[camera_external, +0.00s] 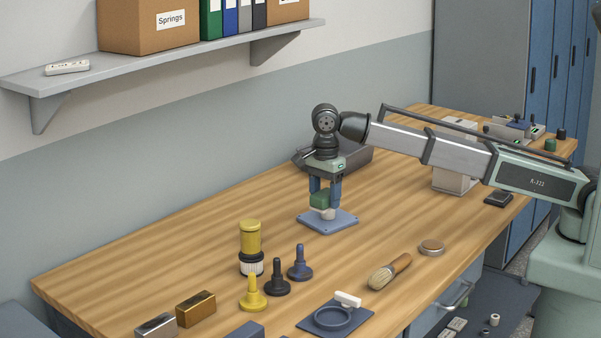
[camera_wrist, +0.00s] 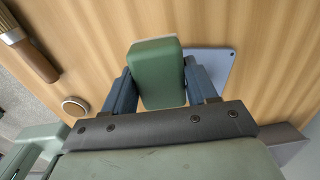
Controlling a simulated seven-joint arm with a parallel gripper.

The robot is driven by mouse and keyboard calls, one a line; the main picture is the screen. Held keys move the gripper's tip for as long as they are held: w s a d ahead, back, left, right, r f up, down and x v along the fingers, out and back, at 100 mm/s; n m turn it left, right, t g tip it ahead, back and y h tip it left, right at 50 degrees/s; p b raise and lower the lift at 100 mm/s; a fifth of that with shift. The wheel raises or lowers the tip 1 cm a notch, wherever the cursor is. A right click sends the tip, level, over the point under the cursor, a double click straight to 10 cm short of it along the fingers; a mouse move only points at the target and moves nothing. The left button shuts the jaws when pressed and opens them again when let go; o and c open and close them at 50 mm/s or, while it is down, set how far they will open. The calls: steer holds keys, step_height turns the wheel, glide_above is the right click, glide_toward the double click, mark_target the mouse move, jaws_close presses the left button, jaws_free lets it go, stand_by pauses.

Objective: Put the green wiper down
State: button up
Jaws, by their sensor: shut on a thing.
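The green wiper (camera_external: 320,200) is a small green block with a pale lower part, held between the fingers of my gripper (camera_external: 326,193). It sits over a blue-grey square plate (camera_external: 338,224) on the bench; whether it touches the plate I cannot tell. In the wrist view the green wiper (camera_wrist: 157,73) fills the space between the two blue fingers of my gripper (camera_wrist: 160,85), and part of the blue plate (camera_wrist: 212,65) shows beside it.
On the wooden bench (camera_external: 190,260), a yellow jar (camera_external: 250,245), several knobbed pegs (camera_external: 277,278), a brush (camera_external: 390,272) and a round lid (camera_external: 431,247) stand nearer the front. A dark grey box (camera_external: 350,160) lies behind my gripper. Bench left of the plate is clear.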

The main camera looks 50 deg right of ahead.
steer(key=w+d+m, duration=0.1)
steer(key=w+d, duration=0.6)
steer(key=w, duration=0.3)
steer(key=w+d+m, duration=0.2)
steer(key=w+d, duration=0.4)
steer(key=w, duration=0.4)
steer(key=n, duration=0.4)
glide_above(271, 199)
steer(key=shift+f, duration=4.6)
steer(key=shift+d+f, duration=0.1)
steer(key=shift+f, duration=0.05)
steer(key=o, duration=1.1)
step_height(271, 199, up, 12)
steer(key=shift+r, duration=0.2)
